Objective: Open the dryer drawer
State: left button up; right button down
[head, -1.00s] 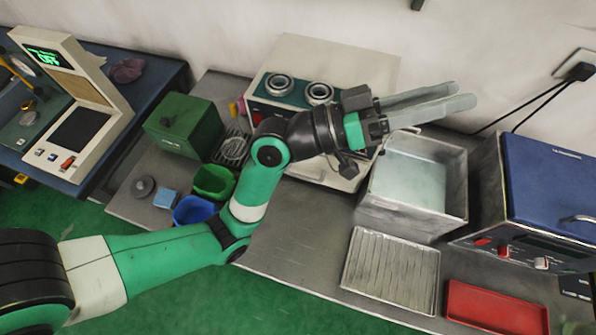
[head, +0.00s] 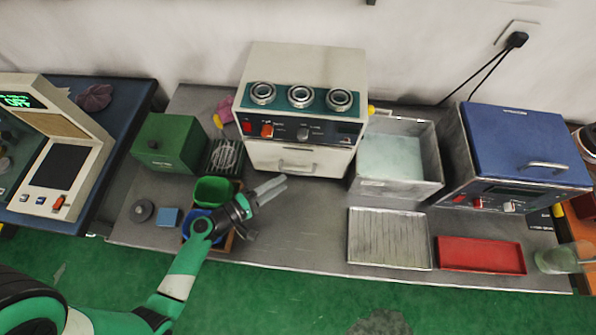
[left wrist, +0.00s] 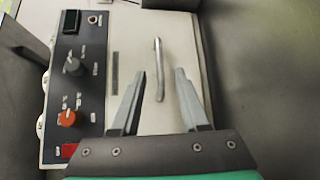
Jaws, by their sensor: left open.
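The cream-coloured dryer (head: 305,62) stands at the back middle, with knobs and a drawer front (head: 328,164) bearing a metal handle (head: 297,166). The drawer looks shut. In the left wrist view the handle (left wrist: 158,68) appears as an upright bar on the pale drawer front (left wrist: 133,50), between my left fingertips. My left gripper (head: 285,181) is open and empty, just in front of and below the handle. In the left wrist view its two fingers (left wrist: 160,72) stand apart, not closed on the bar. My right gripper is out of view.
Several metal rings (head: 300,96) sit on the dryer top. A metal basin (head: 432,157), a blue-topped machine (head: 520,130), a ribbed tray (head: 390,262) and a red tray (head: 480,256) are to the right. Green (head: 213,190) and blue bins stand below my left wrist. Bench is clear before the dryer.

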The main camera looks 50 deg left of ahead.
aim_at(298, 172)
pick_arm(q)
jog(key=w, duration=0.5)
jog(key=w+f, duration=0.1)
jog(key=w, duration=0.1)
jog(key=shift+w+d+b, duration=0.25)
jog(key=shift+d+b, duration=0.05)
grip_shut()
dwell(0.9)
